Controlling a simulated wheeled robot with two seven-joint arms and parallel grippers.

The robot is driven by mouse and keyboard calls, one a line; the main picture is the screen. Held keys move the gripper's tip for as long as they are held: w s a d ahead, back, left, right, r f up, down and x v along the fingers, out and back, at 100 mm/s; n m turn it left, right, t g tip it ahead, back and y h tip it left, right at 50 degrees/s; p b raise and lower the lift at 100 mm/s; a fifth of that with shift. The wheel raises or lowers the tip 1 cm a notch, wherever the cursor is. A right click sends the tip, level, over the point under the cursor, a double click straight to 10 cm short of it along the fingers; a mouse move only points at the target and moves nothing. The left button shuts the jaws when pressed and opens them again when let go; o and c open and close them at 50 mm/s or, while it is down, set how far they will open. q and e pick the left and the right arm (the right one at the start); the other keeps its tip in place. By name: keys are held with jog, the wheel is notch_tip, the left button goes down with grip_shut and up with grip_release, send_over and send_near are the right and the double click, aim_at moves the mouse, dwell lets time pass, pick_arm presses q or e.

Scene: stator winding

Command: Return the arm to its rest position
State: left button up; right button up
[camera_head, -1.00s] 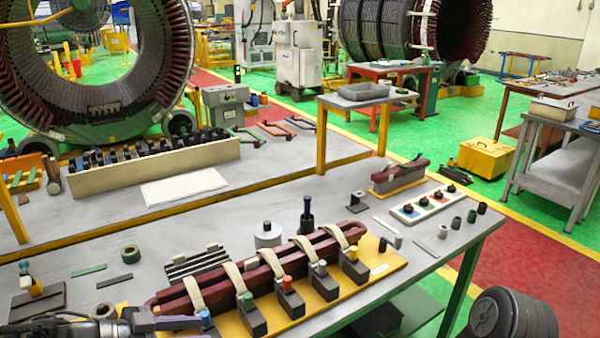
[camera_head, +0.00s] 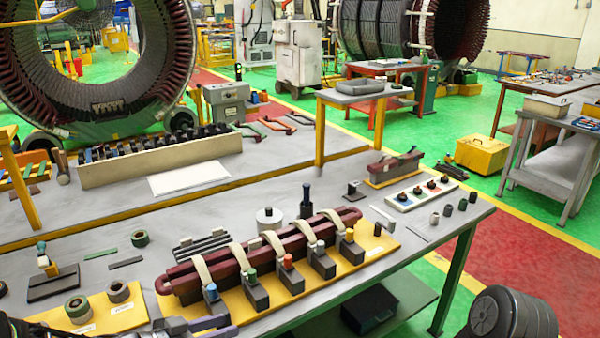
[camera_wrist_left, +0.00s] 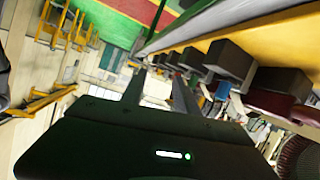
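My left gripper (camera_head: 213,325) is at the bottom edge of the head view, just in front of the near left end of the yellow fixture board (camera_head: 370,252). Its two fingers stand apart with nothing between them. The fingers also show apart in the left wrist view (camera_wrist_left: 158,92), with dark blocks beyond them. A dark red coil (camera_head: 222,262) lies on the board under several cream straps, beside a row of dark blocks with coloured tops. The gripper looks clear of the coil. Most of my left arm is out of the picture. My right gripper is not in view.
At the lower left of the bench lie a yellow plate with two rings (camera_head: 78,308) and a dark stand (camera_head: 53,283). A white tray of small parts (camera_head: 425,192) is at the right. The grey bench (camera_head: 130,235) behind the coil has free room.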

pick_arm(q)
jog(key=s+d+f+n+g+y, duration=0.1)
jog(key=s+d+f+n+y, duration=0.2)
jog(key=f, duration=0.7)
jog(key=s+d+f+n+g+y, duration=0.1)
jog(key=s+d+f+n+g, duration=0.2)
jog(key=f, duration=0.7)
jog(key=s+d+f+n+g+y, duration=0.1)
jog(key=s+f+g, duration=0.1)
jog(key=s+f, duration=0.3)
jog(key=s+d+f+n+g+y, duration=0.1)
jog(key=s+f, duration=0.4)
jog(key=s, duration=0.8)
jog(key=shift+s+d+f+n+g, duration=0.15)
jog(key=shift+d+f+n+g, duration=0.1)
jog(key=shift+d+n+g, duration=0.6)
jog(key=shift+a, duration=0.15)
